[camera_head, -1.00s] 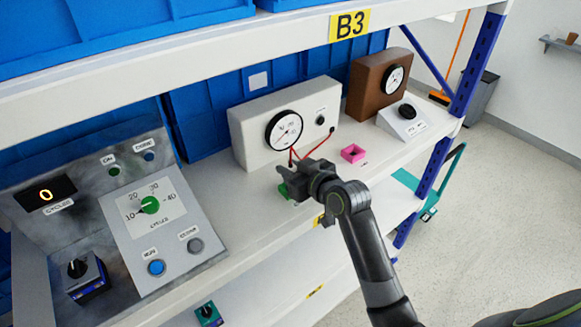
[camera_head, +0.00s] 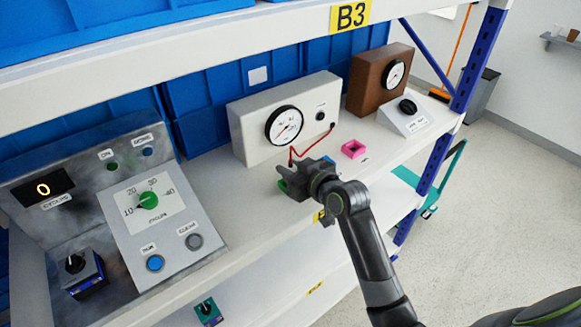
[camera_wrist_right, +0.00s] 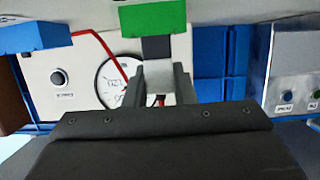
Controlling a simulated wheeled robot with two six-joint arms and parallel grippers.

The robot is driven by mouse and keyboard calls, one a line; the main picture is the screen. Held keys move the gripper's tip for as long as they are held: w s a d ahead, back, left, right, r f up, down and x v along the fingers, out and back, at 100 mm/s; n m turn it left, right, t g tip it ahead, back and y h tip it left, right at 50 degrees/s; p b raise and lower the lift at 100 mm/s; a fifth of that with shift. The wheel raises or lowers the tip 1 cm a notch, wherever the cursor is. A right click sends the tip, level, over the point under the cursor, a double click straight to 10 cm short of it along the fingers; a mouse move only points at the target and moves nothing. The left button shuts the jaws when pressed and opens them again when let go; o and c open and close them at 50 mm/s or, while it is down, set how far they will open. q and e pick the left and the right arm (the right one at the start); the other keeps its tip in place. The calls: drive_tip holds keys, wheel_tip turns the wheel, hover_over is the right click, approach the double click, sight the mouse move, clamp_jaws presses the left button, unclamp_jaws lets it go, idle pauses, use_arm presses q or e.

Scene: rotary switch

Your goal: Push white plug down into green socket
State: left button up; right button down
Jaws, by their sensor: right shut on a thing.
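My right gripper (camera_head: 291,180) is shut over the green socket (camera_head: 283,187) on the shelf, which it partly hides. My left gripper is not in view.
A pink socket (camera_head: 354,149) stands right of the gripper, and a blue one (camera_head: 329,160) peeks out behind it. A brown gauge box (camera_head: 364,84) and a small knob box (camera_head: 398,120) stand farther right. A grey control panel (camera_head: 118,215) fills the left.

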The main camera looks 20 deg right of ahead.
drive_tip(key=shift+f+b, duration=0.5)
drive_tip(key=shift+f, duration=0.4)
drive_tip(key=c, duration=1.1)
unclamp_jaws()
drive_tip(key=b+v, duration=0.2)
drive_tip(key=v, duration=1.5)
drive_tip(key=shift+s+r, duration=0.15)
drive_tip(key=shift+s, duration=0.05)
drive_tip(key=shift+d, duration=0.1)
